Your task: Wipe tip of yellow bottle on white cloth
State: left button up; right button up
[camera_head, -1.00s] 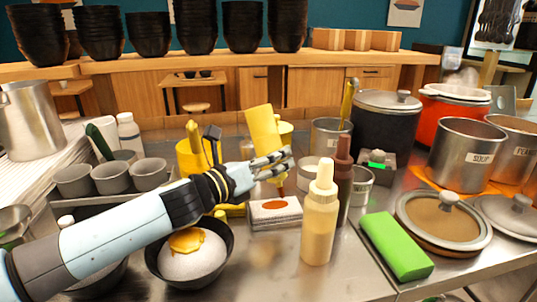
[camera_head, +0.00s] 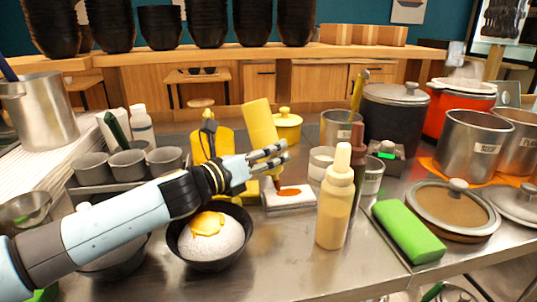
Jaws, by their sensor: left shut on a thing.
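My left gripper (camera_head: 270,158) is shut on the yellow bottle (camera_head: 259,124), in the middle of the view. The bottle is upside down and tilted, its base up and its tip end down. The fingers hide part of its lower body. The white cloth (camera_head: 300,204) lies folded on the steel counter just below the gripper, with an orange-red smear on top. The bottle's tip end is at the cloth's left side; I cannot tell whether it touches. My right gripper is not in view.
A bowl of rice with yellow topping (camera_head: 210,246) stands below my left arm. A cream squeeze bottle (camera_head: 336,205) stands right of the cloth, with a dark red bottle (camera_head: 356,165) behind it. A green block (camera_head: 408,231) lies farther right.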

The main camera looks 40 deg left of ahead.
pick_arm(q)
jog(key=shift+r, duration=0.1)
jog(key=shift+f, duration=0.2)
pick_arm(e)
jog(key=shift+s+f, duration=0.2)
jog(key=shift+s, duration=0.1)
pick_arm(q)
jog(key=shift+s+f+b, duration=0.1)
jog(key=shift+f+b, duration=0.5)
jog(key=shift+b, duration=0.2)
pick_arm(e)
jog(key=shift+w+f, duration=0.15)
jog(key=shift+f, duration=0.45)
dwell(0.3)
pick_arm(q)
jog(key=shift+w+d+r+p, duration=0.15)
jog(key=shift+w+p, duration=0.1)
jog(key=shift+p, duration=0.25)
jog(key=shift+c, duration=0.5)
jog(key=shift+w+d+p, duration=0.7)
jog(key=shift+w+p, duration=0.05)
jog(key=shift+p, duration=0.1)
jog(key=shift+w+d+p, duration=0.45)
jog(key=shift+w+d, duration=0.4)
jog(key=shift+w, duration=0.15)
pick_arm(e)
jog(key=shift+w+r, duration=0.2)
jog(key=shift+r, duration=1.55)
